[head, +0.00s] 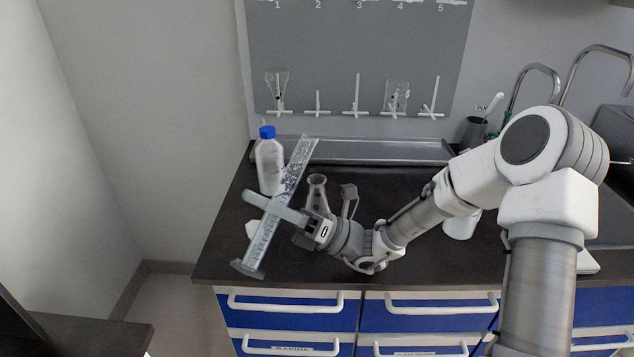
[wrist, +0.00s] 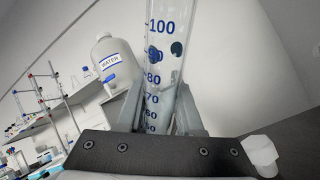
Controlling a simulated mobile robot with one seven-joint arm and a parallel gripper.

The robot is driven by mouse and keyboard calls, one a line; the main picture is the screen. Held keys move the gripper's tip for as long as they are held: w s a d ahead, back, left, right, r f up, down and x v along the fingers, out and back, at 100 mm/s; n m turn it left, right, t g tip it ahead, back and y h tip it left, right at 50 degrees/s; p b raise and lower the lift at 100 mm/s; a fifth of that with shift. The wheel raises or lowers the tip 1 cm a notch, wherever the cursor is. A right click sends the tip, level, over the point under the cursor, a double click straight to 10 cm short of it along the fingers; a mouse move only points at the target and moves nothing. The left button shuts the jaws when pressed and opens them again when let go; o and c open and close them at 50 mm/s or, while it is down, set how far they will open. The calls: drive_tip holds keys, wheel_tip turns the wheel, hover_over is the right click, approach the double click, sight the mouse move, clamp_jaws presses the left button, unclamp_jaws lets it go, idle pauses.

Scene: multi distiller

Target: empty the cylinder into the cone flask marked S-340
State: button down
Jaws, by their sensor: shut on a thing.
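My gripper (head: 268,208) is shut on a clear graduated cylinder (head: 262,235) and holds it above the left part of the dark counter. The cylinder is tilted, its foot low at the left and its mouth up to the right. In the wrist view the cylinder (wrist: 162,45) stands between the two fingers (wrist: 158,112), with blue marks up to 100 and dark blue blobs near 90. I cannot tell the liquid level. A cone flask (head: 317,188) stands upright on the counter just right of the cylinder, partly hidden by my gripper. Its marking is not readable.
A white bottle with a blue cap (head: 269,165) stands behind the cylinder. A metal tray (head: 370,151) lies along the wall under a grey pegboard (head: 350,60) with glassware. A white container (head: 460,224) is behind my arm. The wrist view shows a water carboy (wrist: 115,58).

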drive_tip(key=shift+s+a+r+m+t+y+b, duration=0.2)
drive_tip(key=shift+r+m+t, duration=0.4)
drive_tip(key=shift+m+t, duration=0.55)
drive_tip(key=shift+s+a+r+m+t+y+b, duration=0.1)
drive_tip(key=shift+s+r+m+t+y+b, duration=0.15)
drive_tip(key=shift+r+m+t, duration=0.6)
drive_tip(key=shift+s+a+r+m+t+y+b, duration=0.15)
drive_tip(key=shift+r+m+t+y+b, duration=0.15)
drive_tip(key=shift+m+t, duration=1.1)
drive_tip(key=shift+r+m+t, duration=0.15)
drive_tip(key=shift+m+t, duration=0.25)
drive_tip(key=shift+m, duration=0.7)
drive_tip(key=shift+f+m+t+h+b, duration=0.3)
drive_tip(key=shift+m+t+b, duration=0.35)
drive_tip(key=shift+m+t, duration=0.35)
drive_tip(key=shift+f+m+t+h+b, duration=0.15)
drive_tip(key=shift+m+t+h+b, duration=0.2)
drive_tip(key=shift+m+t+b, duration=0.45)
drive_tip(key=shift+w+d+r+m+t+p, duration=0.1)
drive_tip(key=shift+r+m+t+p, duration=0.1)
drive_tip(key=shift+m+t+p, duration=0.4)
drive_tip(key=shift+w+d+r+m+t+h+p, duration=0.1)
drive_tip(key=shift+m+t+h+p, duration=0.35)
drive_tip(key=shift+m+t+p, duration=0.3)
drive_tip(key=shift+w+r+m+t+h+p, duration=0.1)
drive_tip(key=shift+m+t+h+p, duration=0.35)
drive_tip(key=shift+m+t+p, duration=0.3)
drive_tip(key=shift+r+m+p, duration=0.15)
drive_tip(key=shift+m+p, duration=0.35)
drive_tip(key=shift+p, duration=0.05)
